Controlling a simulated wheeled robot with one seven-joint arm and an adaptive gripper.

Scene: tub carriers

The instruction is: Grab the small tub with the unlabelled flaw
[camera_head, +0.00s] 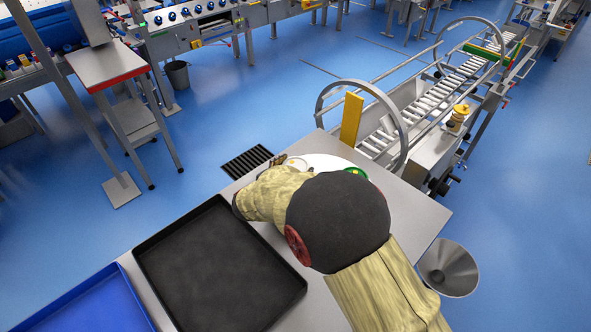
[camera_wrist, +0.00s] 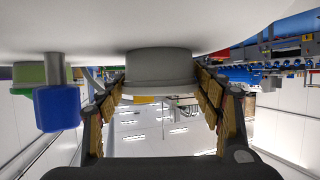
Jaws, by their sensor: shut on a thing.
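In the wrist view, which looks upside down, my gripper (camera_wrist: 160,82) has its two ribbed fingers on either side of a pale grey round tub (camera_wrist: 158,64) with a wider rim. It is shut on this tub. The tub seems to touch or nearly touch a white surface (camera_wrist: 215,28). No label or flaw can be made out on the side I see. In the head view my arm hides the tub and most of the gripper; part of the white round surface (camera_head: 325,161) and a green-topped item (camera_head: 355,172) show behind it.
The wrist view shows a blue-topped item (camera_wrist: 57,108) and a green one (camera_wrist: 28,73) close by on the left. In the head view, a black tray (camera_head: 218,262) and a blue tray (camera_head: 88,305) lie to the left. A roller conveyor (camera_head: 395,128) stands beyond the table.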

